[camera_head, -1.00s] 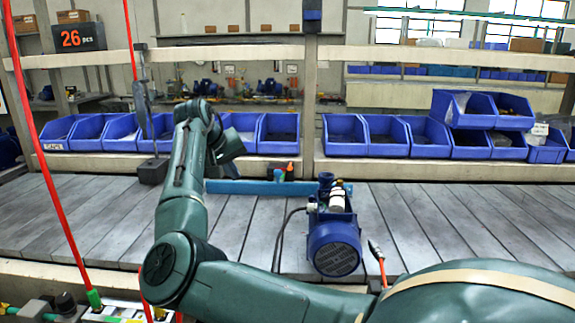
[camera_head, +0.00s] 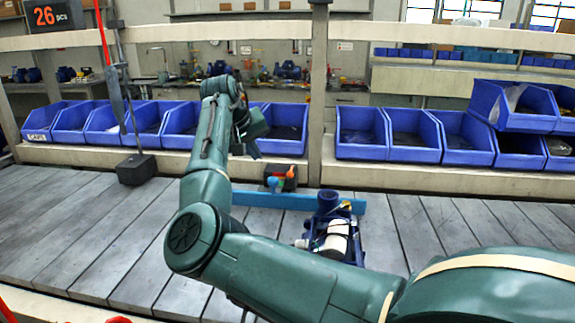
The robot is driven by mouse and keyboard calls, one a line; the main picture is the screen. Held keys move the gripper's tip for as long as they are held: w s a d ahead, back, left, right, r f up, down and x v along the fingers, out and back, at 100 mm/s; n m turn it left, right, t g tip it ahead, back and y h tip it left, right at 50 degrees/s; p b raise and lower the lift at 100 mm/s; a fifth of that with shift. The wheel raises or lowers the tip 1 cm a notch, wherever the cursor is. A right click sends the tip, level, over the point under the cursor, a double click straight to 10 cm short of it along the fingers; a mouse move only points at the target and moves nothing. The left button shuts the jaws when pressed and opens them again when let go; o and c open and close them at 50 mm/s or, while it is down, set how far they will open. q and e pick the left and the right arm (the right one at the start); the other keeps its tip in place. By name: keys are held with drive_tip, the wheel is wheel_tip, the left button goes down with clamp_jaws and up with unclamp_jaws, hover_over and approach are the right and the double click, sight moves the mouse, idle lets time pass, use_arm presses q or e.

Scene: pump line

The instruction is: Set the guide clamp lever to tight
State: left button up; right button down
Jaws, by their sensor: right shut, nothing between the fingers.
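The guide clamp is a small dark block (camera_head: 281,186) at the back of the conveyor, behind the blue guide rail (camera_head: 265,200). A small orange lever (camera_head: 291,173) shows on its right side and a light-blue part (camera_head: 273,184) on its left. They are too small to tell the lever's exact setting. My right gripper (camera_head: 253,153) is shut and empty, in front of the blue bins, up and left of the clamp in the picture. It appears apart from the lever. My left gripper is not in view.
A blue pump (camera_head: 327,205) with a white cylinder stands on the slatted conveyor (camera_head: 80,225), partly hidden by my right arm. Blue bins (camera_head: 360,135) line the shelf behind. A dark block with a post (camera_head: 136,168) stands left. The slats at left are clear.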

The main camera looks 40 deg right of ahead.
sight(291, 170)
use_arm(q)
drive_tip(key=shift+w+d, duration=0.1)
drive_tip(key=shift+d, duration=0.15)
use_arm(e)
drive_tip(key=shift+w+d, duration=0.1)
drive_tip(key=shift+d, duration=0.15)
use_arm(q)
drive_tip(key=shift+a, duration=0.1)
use_arm(e)
drive_tip(key=shift+a+r, duration=0.1)
use_arm(q)
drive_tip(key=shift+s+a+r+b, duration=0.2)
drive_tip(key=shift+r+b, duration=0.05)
drive_tip(key=shift+b, duration=0.4)
use_arm(e)
drive_tip(key=d+f, duration=0.9)
drive_tip(key=shift+w, duration=0.4)
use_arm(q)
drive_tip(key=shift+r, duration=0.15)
